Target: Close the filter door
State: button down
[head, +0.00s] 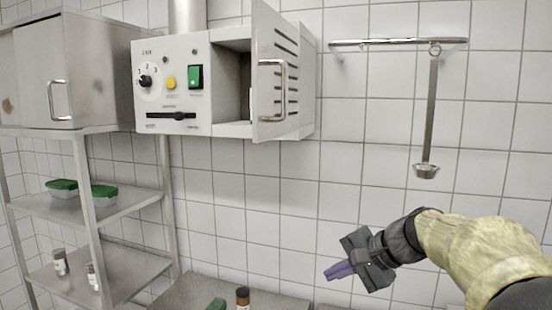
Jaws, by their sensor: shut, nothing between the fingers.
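The filter door (277,75) is a grey slotted panel with a metal bar handle (273,90). It stands open, swung out from the right side of the white wall unit (170,90). The dark compartment (232,82) behind it shows to its left. My gripper (328,273) is shut and empty, low at the right, below and to the right of the door. It touches nothing that I can see. The fingers point left.
A ladle (428,120) hangs from a wall rail (400,42) above my arm. Metal shelves (95,215) with green-lidded tubs (62,188) stand at the left. A brown bottle (242,297) stands on the counter (190,291). The tiled wall between door and gripper is clear.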

aim_at(260, 131)
notch_tip(260, 131, up, 28)
jog(key=s+n+y, duration=0.2)
jog(key=n+y, duration=0.2)
jog(key=y, duration=0.4)
jog(key=shift+s+d+r+n+t+y, duration=0.2)
jog(key=shift+s+d+n+t+y, duration=0.1)
jog(key=shift+t+y, duration=0.1)
jog(key=p+x, duration=0.6)
jog(key=x, duration=0.7)
jog(key=shift+w+r, duration=0.15)
jog(key=shift+w+a, duration=0.15)
jog(key=shift+a, duration=0.35)
jog(key=shift+w, duration=0.1)
